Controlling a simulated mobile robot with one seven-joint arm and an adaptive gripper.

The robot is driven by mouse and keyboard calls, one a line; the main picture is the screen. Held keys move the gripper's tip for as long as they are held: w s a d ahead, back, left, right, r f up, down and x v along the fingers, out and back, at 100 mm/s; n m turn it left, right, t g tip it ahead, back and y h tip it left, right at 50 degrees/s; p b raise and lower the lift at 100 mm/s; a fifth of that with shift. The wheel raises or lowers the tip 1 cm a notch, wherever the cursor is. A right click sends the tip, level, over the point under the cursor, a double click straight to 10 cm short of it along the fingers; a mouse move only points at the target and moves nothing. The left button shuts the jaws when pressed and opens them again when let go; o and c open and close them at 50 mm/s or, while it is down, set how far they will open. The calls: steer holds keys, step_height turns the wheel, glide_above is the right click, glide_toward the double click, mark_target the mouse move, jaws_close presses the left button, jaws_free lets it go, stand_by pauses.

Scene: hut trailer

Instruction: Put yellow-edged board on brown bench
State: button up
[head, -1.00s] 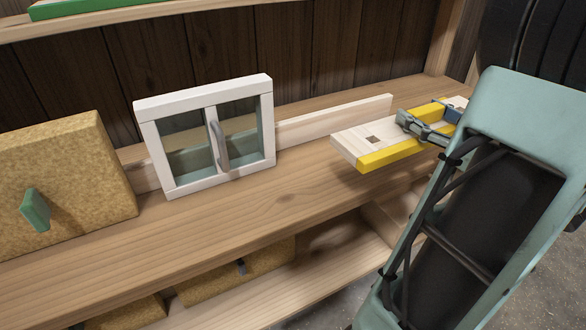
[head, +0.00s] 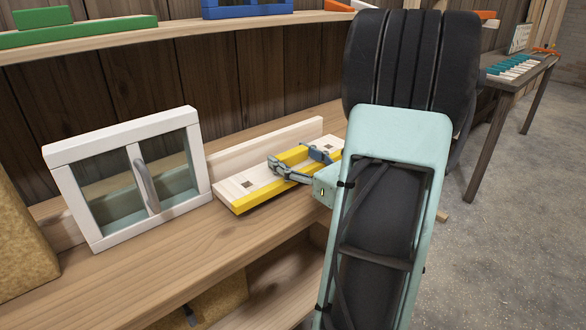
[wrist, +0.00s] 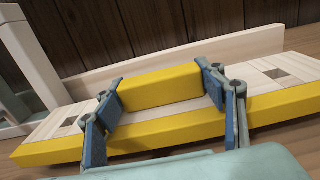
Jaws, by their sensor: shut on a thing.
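The yellow-edged board (head: 237,189) is pale wood with square holes, a yellow front edge and a raised yellow block. It lies roughly level at the wooden shelf, just right of the white-framed cabinet. I cannot tell whether it rests there or hovers slightly. My gripper (head: 298,164) is shut on the yellow block, one finger at each end, as the wrist view (wrist: 160,98) shows. My arm hides part of the board's right side. A dark brown bench (head: 497,84) stands at the far right, apart from the board.
The white-framed cabinet (head: 76,152) stands close left of the board. A pale plank (head: 265,145) runs behind it. Teal and white pieces (head: 512,68) sit on the dark bench. Grey floor (head: 530,200) is open at right. An upper shelf (head: 100,43) carries green and blue things.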

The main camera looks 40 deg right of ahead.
steer(key=shift+d+f, duration=0.1)
steer(key=shift+f, duration=1.1)
steer(key=shift+f+b, duration=0.2)
steer(key=shift+b, duration=0.2)
steer(key=o, duration=1.5)
steer(key=shift+s, duration=0.1)
steer(key=shift+o, duration=0.2)
steer(key=shift+r, duration=0.15)
steer(key=shift+s, duration=0.2)
steer(key=s+p, duration=0.1)
steer(key=s, duration=1)
steer(key=shift+s+d, duration=0.3)
steer(key=shift+d, duration=0.15)
